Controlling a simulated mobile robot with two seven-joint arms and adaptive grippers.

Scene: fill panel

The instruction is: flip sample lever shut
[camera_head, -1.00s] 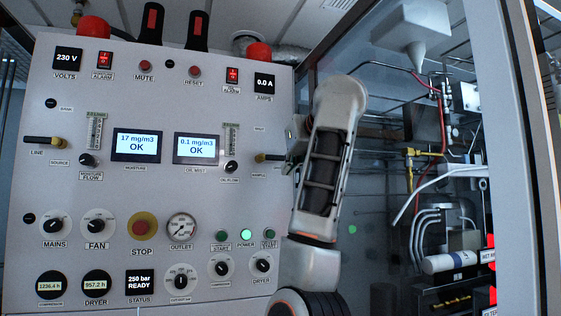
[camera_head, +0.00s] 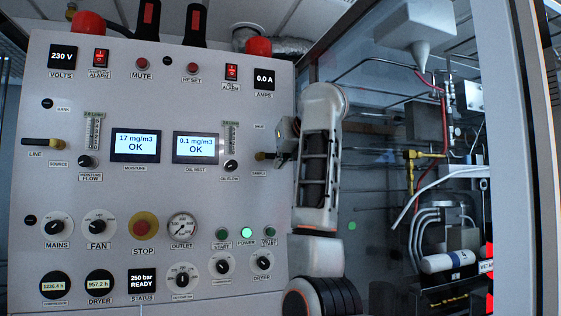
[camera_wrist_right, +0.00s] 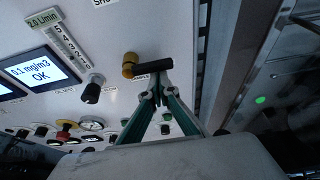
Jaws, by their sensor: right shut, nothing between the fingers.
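In the head view the gripper (camera_head: 286,138) is seen edge-on beside the lever, partly hidden by my wrist. My left gripper is not in view.
The line lever (camera_head: 42,142) is at the panel's left. The oil flow knob (camera_head: 231,166) sits left of the sample lever. Right of the panel is an open cabinet with pipes, a yellow brass fitting (camera_head: 411,156) and a white cylinder (camera_head: 447,261).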

